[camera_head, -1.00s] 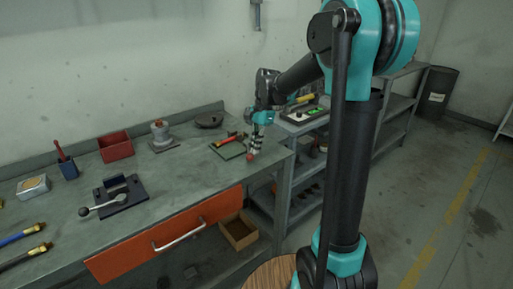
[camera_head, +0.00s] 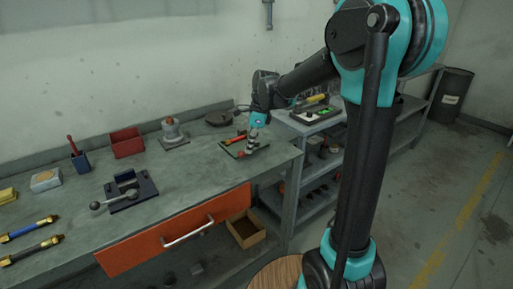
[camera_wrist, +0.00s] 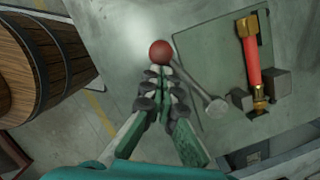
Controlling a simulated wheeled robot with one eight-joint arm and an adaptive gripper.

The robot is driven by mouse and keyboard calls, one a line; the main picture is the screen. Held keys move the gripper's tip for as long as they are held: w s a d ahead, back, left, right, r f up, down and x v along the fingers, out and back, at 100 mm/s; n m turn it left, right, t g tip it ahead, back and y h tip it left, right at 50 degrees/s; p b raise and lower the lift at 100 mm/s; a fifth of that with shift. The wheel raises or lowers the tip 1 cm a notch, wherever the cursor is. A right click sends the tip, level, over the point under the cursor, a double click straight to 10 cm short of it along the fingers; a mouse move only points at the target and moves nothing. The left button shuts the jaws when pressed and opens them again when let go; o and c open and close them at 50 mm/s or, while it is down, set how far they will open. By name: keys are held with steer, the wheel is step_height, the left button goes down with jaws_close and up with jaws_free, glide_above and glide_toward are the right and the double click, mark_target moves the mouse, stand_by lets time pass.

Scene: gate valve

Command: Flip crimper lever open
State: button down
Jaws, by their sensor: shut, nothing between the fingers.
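The crimper is a green-grey plate (camera_wrist: 215,60) with grey blocks and a lever (camera_wrist: 190,77). A red hose piece with brass ends (camera_wrist: 252,62) lies along the plate between the blocks. The lever runs from a round grey pivot (camera_wrist: 216,106) to a red ball knob (camera_wrist: 161,52). In the head view the plate (camera_head: 237,150) sits at the bench's right end, with the knob (camera_head: 241,154) at its front. My gripper (camera_wrist: 160,76) is shut and empty, its fingertips close behind the knob; whether they touch it I cannot tell. It also shows in the head view (camera_head: 251,145).
On the bench (camera_head: 190,185) stand a dark clamp fixture with a ball-ended lever (camera_head: 125,191), a red bin (camera_head: 127,142) and a grey flanged part (camera_head: 172,130). A shelf unit (camera_head: 320,135) adjoins on the right. A wooden barrel (camera_wrist: 40,65) shows in the wrist view.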

steer(key=a+m, duration=0.1)
steer(key=w+a+m, duration=0.1)
steer(key=a+m, duration=0.1)
steer(key=shift+w+m+t, duration=0.25)
steer(key=shift+m+t, duration=0.15)
steer(key=shift+w+a, duration=0.35)
steer(key=shift+a, duration=0.1)
